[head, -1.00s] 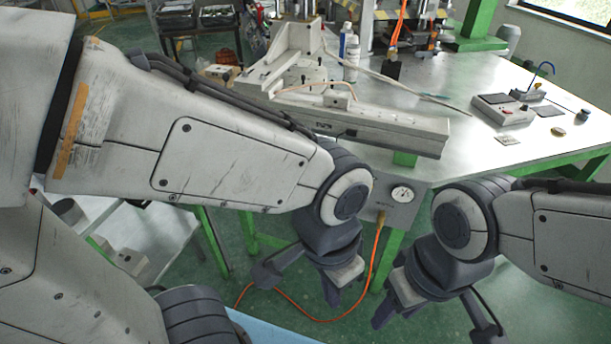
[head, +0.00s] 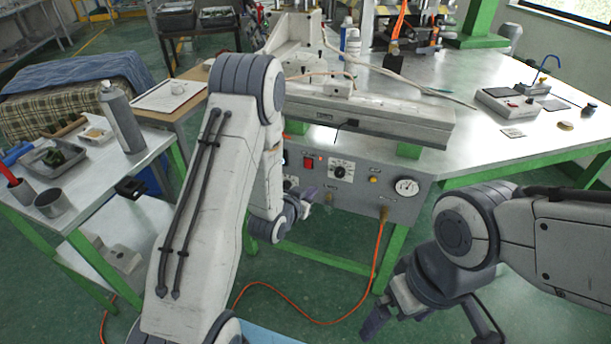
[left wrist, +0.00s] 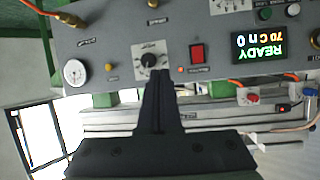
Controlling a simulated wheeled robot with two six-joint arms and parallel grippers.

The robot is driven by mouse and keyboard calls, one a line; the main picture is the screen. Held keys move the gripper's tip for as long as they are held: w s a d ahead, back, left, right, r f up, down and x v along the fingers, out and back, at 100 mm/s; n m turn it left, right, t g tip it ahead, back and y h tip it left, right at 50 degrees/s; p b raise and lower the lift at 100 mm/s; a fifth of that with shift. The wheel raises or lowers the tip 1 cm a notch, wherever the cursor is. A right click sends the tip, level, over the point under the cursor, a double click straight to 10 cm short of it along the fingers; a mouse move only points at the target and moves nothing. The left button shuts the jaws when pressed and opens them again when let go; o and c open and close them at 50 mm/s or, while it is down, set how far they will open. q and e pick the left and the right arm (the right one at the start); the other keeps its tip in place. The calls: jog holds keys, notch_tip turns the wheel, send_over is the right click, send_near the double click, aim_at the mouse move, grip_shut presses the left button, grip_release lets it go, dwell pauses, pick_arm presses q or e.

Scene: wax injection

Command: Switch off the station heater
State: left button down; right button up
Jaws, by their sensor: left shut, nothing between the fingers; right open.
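The station's grey control panel (head: 350,195) faces me under the table's front edge. It carries a red switch (head: 308,162), a round dial knob (head: 342,170) and a gauge (head: 407,187). My left gripper (head: 309,197) is shut and empty in front of the panel, below the switch. In the left wrist view its fingertips (left wrist: 163,74) overlap the knob's lower edge. My right gripper (head: 393,312) is open and empty, low at the right.
An orange cable (head: 378,255) hangs from the panel to the floor. The white machine bed (head: 375,115) lies on the table above the panel. A side table (head: 150,140) with a bottle (head: 122,120) stands left of my left arm.

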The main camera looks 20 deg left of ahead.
aim_at(308, 167)
pick_arm(q)
jog(key=s+a+f+n+t+y, duration=0.1)
jog(key=a+f+t, duration=0.1)
jog(key=a, duration=0.4)
jog(key=shift+s+f+n+t+b, duration=0.15)
jog(key=shift+s+n+t+b, duration=0.15)
jog(key=shift+s+n+t, duration=0.15)
jog(key=shift+w+a, duration=0.1)
jog(key=w, duration=0.4)
jog(key=w+f+p, duration=0.1)
jog(key=w, duration=0.4)
jog(key=w+f, duration=0.1)
jog(key=w, duration=0.3)
jog(key=shift+w+f, duration=0.1)
jog(key=shift+w, duration=0.3)
